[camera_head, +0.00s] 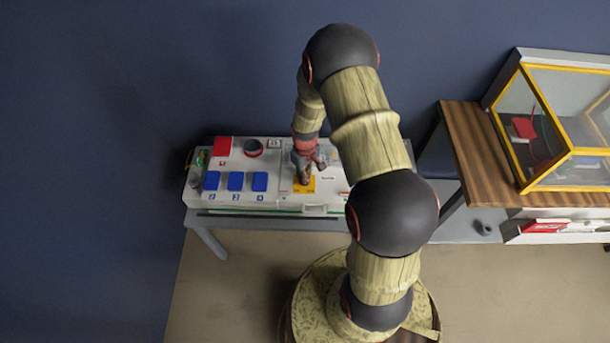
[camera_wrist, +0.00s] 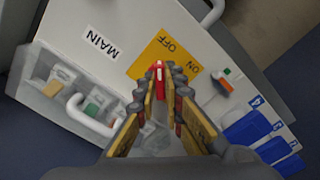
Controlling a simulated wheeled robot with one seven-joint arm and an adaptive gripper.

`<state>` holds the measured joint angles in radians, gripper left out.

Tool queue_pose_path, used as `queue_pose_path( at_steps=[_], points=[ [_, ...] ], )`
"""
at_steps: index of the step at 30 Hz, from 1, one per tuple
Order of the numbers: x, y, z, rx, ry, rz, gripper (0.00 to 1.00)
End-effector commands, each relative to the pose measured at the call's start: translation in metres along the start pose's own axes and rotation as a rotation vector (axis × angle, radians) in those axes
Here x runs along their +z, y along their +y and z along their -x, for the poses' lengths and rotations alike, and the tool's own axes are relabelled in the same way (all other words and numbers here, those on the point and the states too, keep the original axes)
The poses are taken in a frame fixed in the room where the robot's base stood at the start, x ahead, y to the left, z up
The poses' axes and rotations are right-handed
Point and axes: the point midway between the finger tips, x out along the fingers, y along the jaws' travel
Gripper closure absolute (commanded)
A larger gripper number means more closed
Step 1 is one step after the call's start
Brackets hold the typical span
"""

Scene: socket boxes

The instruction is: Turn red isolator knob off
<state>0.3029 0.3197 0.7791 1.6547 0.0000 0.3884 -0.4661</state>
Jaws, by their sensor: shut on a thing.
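The red isolator knob (camera_wrist: 158,72) shows in the wrist view as a narrow red piece between my fingertips. It stands in front of a yellow plate (camera_wrist: 152,56) marked OFF and ON. My gripper (camera_wrist: 161,82) is shut on the knob, one finger on each side. I cannot tell for certain which mark the knob points to. In the head view my gripper (camera_head: 304,174) reaches down to the yellow plate (camera_head: 303,187) on the white socket panel (camera_head: 270,211). The knob is hidden there by the gripper.
Blue socket covers (camera_head: 236,181) and a red cover (camera_head: 222,146) sit left of the plate. In the wrist view, a clear cover (camera_wrist: 48,92) with a white handle (camera_wrist: 88,115) lies at left. A wooden table (camera_head: 474,150) with a yellow-framed case (camera_head: 519,135) stands at right.

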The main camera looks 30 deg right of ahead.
Motion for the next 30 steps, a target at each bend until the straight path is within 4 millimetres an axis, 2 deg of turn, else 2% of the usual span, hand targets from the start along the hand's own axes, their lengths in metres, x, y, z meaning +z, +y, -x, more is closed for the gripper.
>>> queue_pose_path(
  at_steps=[18,19,28,30],
  points=[
    [-0.0004,0.0005,0.0001,0.001,0.001,0.045,1.0],
    [-0.0004,0.0005,0.0001,0.001,0.001,0.045,0.9],
    [-0.0002,0.0004,0.0001,0.0,0.0,0.044,0.73],
    [-0.0002,0.0004,0.0001,0.0,0.0,0.044,0.72]
  ],
)
